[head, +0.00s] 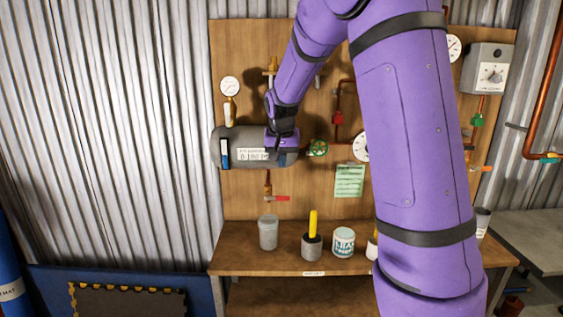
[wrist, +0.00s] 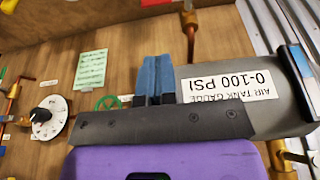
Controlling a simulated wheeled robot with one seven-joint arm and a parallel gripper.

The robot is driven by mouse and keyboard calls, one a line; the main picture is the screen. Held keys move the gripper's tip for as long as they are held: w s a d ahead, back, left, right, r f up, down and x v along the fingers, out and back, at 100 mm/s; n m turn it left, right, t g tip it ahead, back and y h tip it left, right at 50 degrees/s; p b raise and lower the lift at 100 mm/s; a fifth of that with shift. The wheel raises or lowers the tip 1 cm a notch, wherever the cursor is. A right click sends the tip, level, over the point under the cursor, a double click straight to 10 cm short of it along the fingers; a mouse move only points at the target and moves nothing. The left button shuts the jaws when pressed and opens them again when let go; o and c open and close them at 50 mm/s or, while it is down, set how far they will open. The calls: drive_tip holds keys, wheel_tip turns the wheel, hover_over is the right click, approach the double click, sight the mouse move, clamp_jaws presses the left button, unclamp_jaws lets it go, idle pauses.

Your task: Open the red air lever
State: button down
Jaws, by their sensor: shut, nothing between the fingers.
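A red lever (head: 276,198) sits on a short brass pipe below the grey air tank (head: 231,137) in the head view. Its handle points right and lies about level. My gripper (wrist: 154,78) is shut and empty, with its blue fingers together in the wrist view. In the head view the purple hand is in front of the right part of the tank, above the lever and apart from it. The fingertips are hard to make out there. The wrist view shows the tank label upside down and the pipe (wrist: 190,38); I cannot make out the lever's handle clearly there.
A green wheel valve (head: 318,148) and a dial gauge (head: 361,147) are right of the tank. A green note (head: 349,181) hangs below. Cups and a tin (head: 343,242) stand on the bench (head: 236,262). My arm hides part of the board's right side.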

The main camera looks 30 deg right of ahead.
sight(278, 197)
drive_tip(key=s+x, duration=0.1)
drive_tip(key=x, duration=0.9)
drive_tip(key=shift+a+f, duration=0.3)
drive_tip(key=shift+f, duration=0.25)
